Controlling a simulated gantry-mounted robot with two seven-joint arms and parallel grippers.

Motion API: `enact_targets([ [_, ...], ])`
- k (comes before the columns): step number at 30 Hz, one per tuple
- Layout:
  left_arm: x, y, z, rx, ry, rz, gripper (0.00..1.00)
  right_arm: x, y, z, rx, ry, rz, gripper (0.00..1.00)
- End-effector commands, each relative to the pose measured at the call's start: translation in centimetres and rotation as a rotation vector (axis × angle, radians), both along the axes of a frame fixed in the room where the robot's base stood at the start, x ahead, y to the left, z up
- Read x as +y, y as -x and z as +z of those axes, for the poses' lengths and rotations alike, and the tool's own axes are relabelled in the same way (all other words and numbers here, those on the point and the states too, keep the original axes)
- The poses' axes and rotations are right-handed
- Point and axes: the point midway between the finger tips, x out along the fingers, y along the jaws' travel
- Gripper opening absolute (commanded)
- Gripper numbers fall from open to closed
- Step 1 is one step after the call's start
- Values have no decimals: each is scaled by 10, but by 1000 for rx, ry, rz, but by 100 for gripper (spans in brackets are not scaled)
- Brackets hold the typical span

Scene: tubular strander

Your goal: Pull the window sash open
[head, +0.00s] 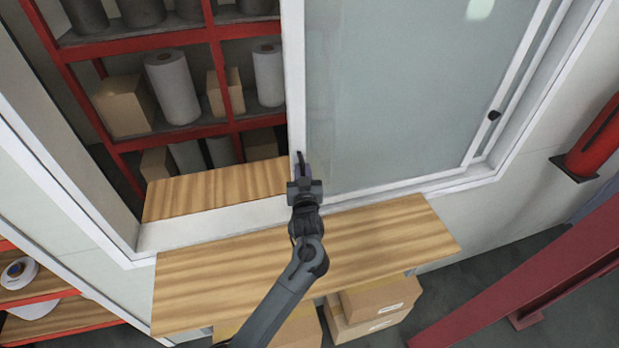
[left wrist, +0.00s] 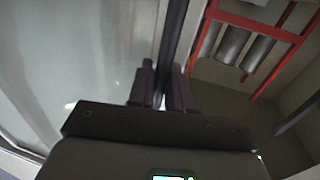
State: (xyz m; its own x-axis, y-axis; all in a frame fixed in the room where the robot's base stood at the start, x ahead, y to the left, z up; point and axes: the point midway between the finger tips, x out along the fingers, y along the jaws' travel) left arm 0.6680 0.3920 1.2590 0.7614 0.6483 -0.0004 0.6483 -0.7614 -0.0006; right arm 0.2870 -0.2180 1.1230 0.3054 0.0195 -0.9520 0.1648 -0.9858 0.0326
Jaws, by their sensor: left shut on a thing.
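The window sash (head: 395,90) is a pale glass pane in a white frame, filling the right part of the window in the head view. Its white left edge (head: 293,90) stands upright at the middle of the window. The left part of the window is open. My left gripper (head: 302,165) is at the lower end of that edge, shut on the sash. In the left wrist view, the fingers (left wrist: 162,90) stand either side of a dark upright strip of the sash, with glass to the left. The exact contact is partly hidden. My right gripper is not in view.
A wooden ledge (head: 200,280) runs below the window, under my left arm. Cardboard boxes (head: 370,300) stand beneath it. Red shelving (head: 190,35) with rolls and boxes shows through the opening. A small dark fitting (head: 494,115) is at the window's right side.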

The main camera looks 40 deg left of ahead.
Motion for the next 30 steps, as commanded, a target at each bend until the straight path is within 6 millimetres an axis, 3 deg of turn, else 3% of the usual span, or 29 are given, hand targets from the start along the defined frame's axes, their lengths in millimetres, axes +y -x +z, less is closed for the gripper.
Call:
enact_targets([
  [15,6,-1,1,-3,-1,18,0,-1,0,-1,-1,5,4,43],
  [16,6,-1,1,-3,-1,18,24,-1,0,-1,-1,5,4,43],
  [18,6,-1,1,-3,-1,18,35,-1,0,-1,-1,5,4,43],
  [30,3,3,2,-1,1,17,35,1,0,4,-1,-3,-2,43],
])
